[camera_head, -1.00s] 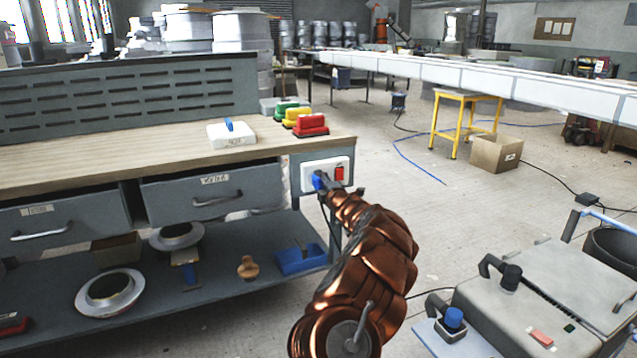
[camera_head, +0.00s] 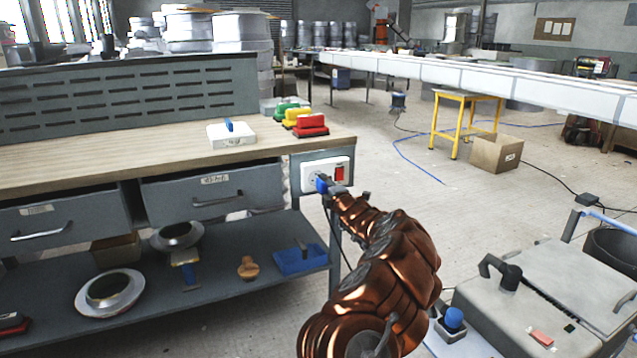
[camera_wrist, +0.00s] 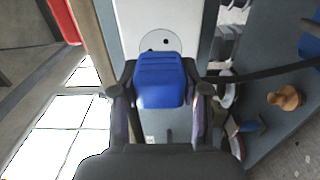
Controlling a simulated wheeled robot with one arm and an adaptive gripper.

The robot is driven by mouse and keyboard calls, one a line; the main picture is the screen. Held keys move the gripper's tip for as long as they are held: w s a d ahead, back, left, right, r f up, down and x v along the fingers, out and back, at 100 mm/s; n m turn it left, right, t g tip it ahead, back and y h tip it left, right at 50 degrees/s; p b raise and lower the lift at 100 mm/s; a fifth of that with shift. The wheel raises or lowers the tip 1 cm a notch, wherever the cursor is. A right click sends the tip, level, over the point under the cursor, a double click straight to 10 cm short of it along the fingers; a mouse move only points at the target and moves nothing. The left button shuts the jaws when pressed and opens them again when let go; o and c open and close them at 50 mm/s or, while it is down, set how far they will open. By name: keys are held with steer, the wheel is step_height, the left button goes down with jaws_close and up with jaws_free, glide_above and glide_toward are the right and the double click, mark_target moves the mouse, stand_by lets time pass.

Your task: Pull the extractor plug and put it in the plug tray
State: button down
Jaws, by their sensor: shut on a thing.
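The blue extractor plug (camera_head: 323,185) is between the fingers of my gripper (camera_head: 332,192), just in front of the white wall socket (camera_head: 312,178) at the bench's right end. In the wrist view the plug (camera_wrist: 160,78) is gripped from both sides by my gripper (camera_wrist: 162,92). Dark holes show in the round socket face (camera_wrist: 160,42) above the plug, so the plug looks out of the socket and close to it. A blue tray (camera_head: 285,266) sits on the lower shelf; I cannot tell for certain that it is the plug tray.
A red switch (camera_head: 339,174) is beside the socket. The lower shelf (camera_head: 225,262) also holds metal rings, a brush and a wooden knob (camera_head: 248,267). A grey machine (camera_head: 535,290) stands at the right. The floor between is open.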

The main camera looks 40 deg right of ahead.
steer(key=shift+s+a+f+b, duration=0.15)
steer(key=shift+s+a+b, duration=0.15)
steer(key=shift+s, duration=0.4)
steer(key=shift+s+a+b, duration=0.1)
steer(key=shift+s+b, duration=0.2)
steer(key=shift+s, duration=0.1)
